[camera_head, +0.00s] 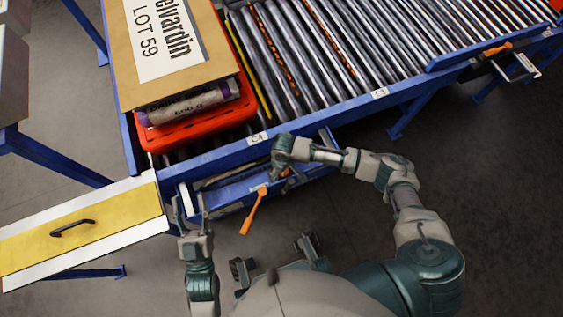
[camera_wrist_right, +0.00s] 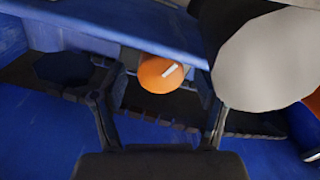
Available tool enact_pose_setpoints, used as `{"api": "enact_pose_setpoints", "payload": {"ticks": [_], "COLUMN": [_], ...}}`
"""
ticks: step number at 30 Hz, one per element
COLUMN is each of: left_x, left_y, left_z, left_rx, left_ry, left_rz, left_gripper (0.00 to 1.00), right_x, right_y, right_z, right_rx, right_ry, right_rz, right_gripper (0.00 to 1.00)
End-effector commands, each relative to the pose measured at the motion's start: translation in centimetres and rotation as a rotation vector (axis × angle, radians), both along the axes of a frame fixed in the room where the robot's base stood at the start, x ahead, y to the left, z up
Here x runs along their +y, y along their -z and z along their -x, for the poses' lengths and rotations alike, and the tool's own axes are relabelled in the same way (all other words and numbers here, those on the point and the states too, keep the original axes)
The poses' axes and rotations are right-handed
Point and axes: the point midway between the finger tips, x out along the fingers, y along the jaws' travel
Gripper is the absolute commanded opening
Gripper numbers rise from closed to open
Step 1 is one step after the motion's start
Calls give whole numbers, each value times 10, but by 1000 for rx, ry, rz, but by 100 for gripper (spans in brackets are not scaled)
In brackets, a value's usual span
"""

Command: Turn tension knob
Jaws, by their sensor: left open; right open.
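The orange round tension knob (camera_wrist_right: 161,74) with a white pointer mark shows in the right wrist view, under a blue frame edge. My right gripper (camera_wrist_right: 162,88) is open, with a dark finger on each side of the knob. I cannot tell whether they touch it. In the head view my right arm's wrist is at the blue conveyor frame below the C4 label, and largely hides that gripper and the knob. My left gripper (camera_head: 190,205) is open and empty, fingers pointing up the picture, beside the frame's near left corner.
An orange lever (camera_head: 255,210) hangs off the frame between my two grippers. A yellow panel with a black handle (camera_head: 72,228) is at left. A red tray (camera_head: 205,125) with a purple-capped roll and a LOT 59 board (camera_head: 165,40) sits on the rollers (camera_head: 320,50).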

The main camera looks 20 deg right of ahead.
Motion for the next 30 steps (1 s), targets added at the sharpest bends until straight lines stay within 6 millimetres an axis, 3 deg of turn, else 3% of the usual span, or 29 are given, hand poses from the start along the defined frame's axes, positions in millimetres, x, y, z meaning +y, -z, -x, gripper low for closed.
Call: {"api": "enact_pose_setpoints", "payload": {"ticks": [10, 17, 24, 30], "left_x": [0, 0, 0, -1], "left_y": [-4, -3, -3, 14], "left_z": [2, -1, -2, -8], "left_rx": [-24, -22, -13, 143], "left_ry": [0, -1, 0, 2], "left_rz": [8, 7, 3, -47], "left_gripper": [51, 51, 51, 51], "right_x": [0, 0, 0, 0], "right_y": [2, 2, 2, -1], "right_z": [0, 0, -1, -1], "right_rx": [-1, -1, -1, -3], "right_ry": [0, 0, 3, 24], "right_rz": [0, 0, 1, 0], "right_gripper": [71, 14, 14, 14]}}
